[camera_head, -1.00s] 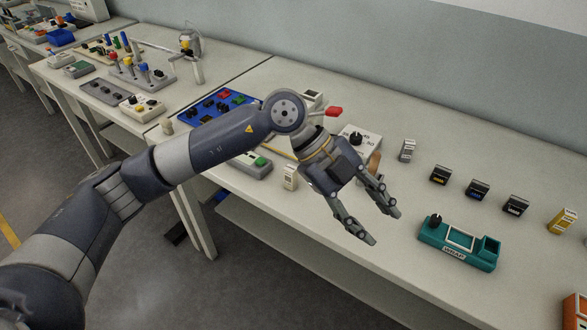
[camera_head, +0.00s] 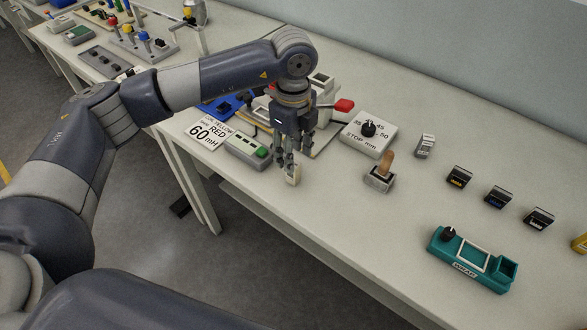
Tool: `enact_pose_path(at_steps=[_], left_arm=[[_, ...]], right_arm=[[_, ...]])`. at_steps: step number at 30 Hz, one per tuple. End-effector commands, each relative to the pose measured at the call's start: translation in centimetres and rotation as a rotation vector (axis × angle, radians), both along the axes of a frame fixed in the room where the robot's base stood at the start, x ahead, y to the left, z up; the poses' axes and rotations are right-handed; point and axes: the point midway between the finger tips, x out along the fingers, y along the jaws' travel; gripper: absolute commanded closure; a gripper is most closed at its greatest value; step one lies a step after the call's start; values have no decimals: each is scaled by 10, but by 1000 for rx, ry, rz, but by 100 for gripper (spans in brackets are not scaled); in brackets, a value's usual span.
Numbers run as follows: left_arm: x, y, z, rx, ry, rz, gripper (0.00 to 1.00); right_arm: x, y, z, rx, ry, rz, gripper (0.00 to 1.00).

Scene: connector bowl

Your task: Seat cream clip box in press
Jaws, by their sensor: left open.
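The small cream clip box (camera_head: 293,176) stands near the front edge of the table, partly hidden by my fingers. My left gripper (camera_head: 287,163) points down at it with open fingers. The fingertips are beside or just above the box's top; I cannot tell whether they touch it. What looks like the press, a pale device with a red handle (camera_head: 344,105), stands behind my left gripper and is largely hidden by it. My right gripper is not in view.
A grey box with a green button (camera_head: 248,151) and a printed card (camera_head: 207,131) lie left of the gripper. A white timer (camera_head: 368,134), a wooden-handled stamp (camera_head: 380,177) and a teal WRAP device (camera_head: 472,262) stand to the right. The table between stamp and WRAP device is clear.

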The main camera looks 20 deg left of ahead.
Motion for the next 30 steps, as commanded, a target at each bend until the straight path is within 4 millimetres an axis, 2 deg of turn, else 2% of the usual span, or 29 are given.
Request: enact_pose_path(at_steps=[4, 8, 11, 17, 21, 23, 30], left_arm=[[-5, -1, -20, 1, 6, -1, 57], [-4, -1, -38, 0, 4, 0, 57], [-4, -1, -44, 0, 2, 0, 57], [-3, -1, -45, -1, 1, -1, 57], [-3, -1, -44, -1, 1, -1, 88], [-3, -1, -44, -1, 1, -1, 100], [-3, -1, -44, -1, 1, -1, 100]], right_arm=[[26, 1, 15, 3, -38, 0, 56], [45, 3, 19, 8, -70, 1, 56], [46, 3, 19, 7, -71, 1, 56], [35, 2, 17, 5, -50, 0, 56], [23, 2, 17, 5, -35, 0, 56], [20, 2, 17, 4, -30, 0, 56], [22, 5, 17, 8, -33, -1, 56]])
